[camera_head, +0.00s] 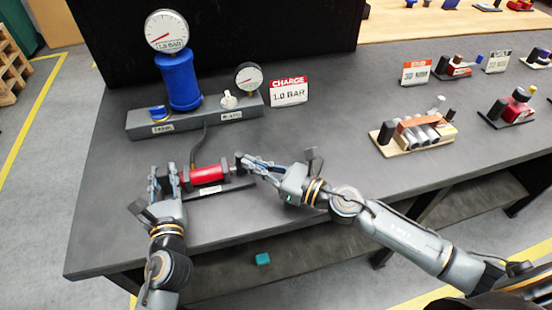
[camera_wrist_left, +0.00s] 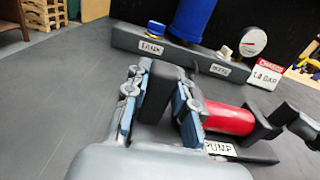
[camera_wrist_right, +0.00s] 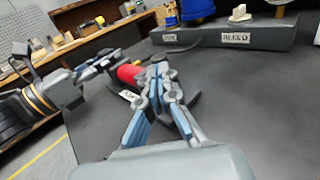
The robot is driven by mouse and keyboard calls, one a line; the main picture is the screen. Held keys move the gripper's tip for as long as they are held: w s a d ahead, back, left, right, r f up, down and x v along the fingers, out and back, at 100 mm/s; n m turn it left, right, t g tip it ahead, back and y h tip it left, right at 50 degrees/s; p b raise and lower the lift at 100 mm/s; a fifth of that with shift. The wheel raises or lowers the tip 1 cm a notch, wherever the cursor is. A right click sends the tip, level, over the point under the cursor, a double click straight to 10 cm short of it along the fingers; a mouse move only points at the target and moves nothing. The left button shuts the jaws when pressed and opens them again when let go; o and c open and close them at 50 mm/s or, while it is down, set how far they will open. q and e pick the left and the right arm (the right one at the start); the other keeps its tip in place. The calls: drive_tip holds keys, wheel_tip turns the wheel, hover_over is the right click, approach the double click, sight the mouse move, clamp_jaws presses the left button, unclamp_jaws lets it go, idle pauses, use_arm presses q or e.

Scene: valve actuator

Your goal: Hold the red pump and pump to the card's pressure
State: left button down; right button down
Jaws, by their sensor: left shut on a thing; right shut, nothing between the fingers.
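The red pump (camera_head: 208,175) lies on the dark table, with a rod and black handle (camera_head: 239,160) at its right end. It also shows in the left wrist view (camera_wrist_left: 230,119) and the right wrist view (camera_wrist_right: 128,73). My left gripper (camera_head: 164,176) is shut on the black block (camera_wrist_left: 158,95) at the pump's left end. My right gripper (camera_head: 250,163) is shut and empty beside the handle; contact is unclear. The charge card (camera_head: 289,92) reads 1.0 BAR. A large gauge (camera_head: 166,31) tops the blue tank (camera_head: 181,80); its exact reading is unclear.
The grey base (camera_head: 190,118) carries a blue TANK knob (camera_head: 157,112), a white BLEED knob (camera_head: 229,99) and a small gauge (camera_head: 249,76). A dark hose (camera_head: 199,146) runs to the pump. A wooden block with cylinders (camera_head: 415,133) stands right. The table's middle is clear.

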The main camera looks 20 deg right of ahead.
use_arm(q)
drive_tip(key=shift+d+r, duration=0.1)
drive_tip(key=shift+d, duration=0.05)
use_arm(e)
drive_tip(key=shift+a, duration=0.25)
use_arm(q)
drive_tip(key=shift+d, duration=0.1)
use_arm(e)
drive_tip(key=shift+s, duration=0.1)
drive_tip(key=v, duration=1.4)
idle(1.2)
use_arm(q)
drive_tip(key=c, duration=1)
unclamp_jaws()
drive_tip(key=shift+c, duration=0.2)
